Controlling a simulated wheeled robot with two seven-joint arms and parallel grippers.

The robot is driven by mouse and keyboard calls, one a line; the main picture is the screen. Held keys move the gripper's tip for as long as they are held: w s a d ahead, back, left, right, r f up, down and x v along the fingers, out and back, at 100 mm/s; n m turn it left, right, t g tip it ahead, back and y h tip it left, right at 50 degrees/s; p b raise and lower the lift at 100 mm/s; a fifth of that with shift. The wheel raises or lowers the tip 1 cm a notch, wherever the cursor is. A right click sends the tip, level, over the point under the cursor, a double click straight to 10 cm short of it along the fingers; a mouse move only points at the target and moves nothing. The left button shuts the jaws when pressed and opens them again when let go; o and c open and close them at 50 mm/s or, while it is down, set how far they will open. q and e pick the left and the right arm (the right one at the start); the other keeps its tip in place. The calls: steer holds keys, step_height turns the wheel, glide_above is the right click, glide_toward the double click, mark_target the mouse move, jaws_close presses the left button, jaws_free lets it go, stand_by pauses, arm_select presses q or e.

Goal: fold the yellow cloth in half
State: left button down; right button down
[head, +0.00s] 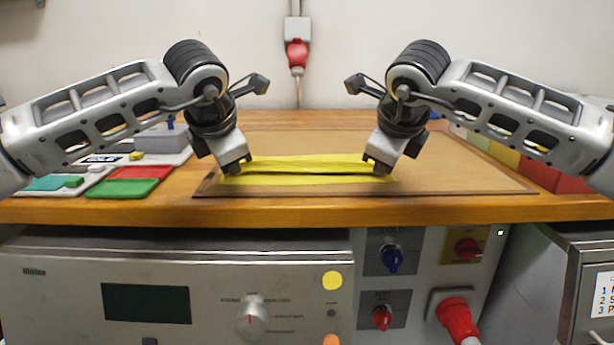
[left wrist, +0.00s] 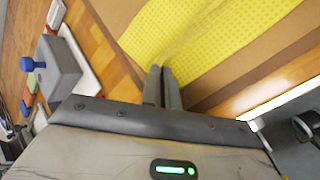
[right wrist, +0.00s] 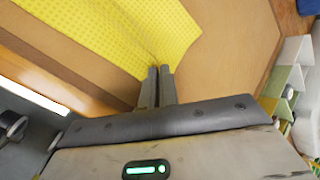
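The yellow cloth (head: 300,179) lies on the brown mat (head: 470,176), with a dark gap or crease running across it from left to right. Its near part looks slightly raised. My left gripper (head: 236,172) is at the cloth's near left corner; in the left wrist view its fingers (left wrist: 162,70) are together and the cloth (left wrist: 205,35) puckers at their tips. My right gripper (head: 376,172) is at the near right corner; in the right wrist view its fingers (right wrist: 160,70) are together, with the cloth (right wrist: 135,30) drawn to a point between them.
Left of the mat are a green pad (head: 125,188), a red pad (head: 133,171) and a grey block (head: 163,138) with a blue knob. Coloured boxes (head: 535,168) line the right side. The mat behind and right of the cloth is bare.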

arm_select(q)
steer(key=shift+a, duration=0.1)
arm_select(e)
steer(key=shift+d, duration=0.1)
arm_select(q)
steer(key=c, duration=1.3)
jaws_free()
arm_select(e)
steer(key=c, duration=1.3)
jaws_free()
steer(key=shift+s, duration=0.1)
arm_select(q)
steer(key=shift+s+f, duration=0.1)
arm_select(e)
steer(key=shift+f, duration=0.1)
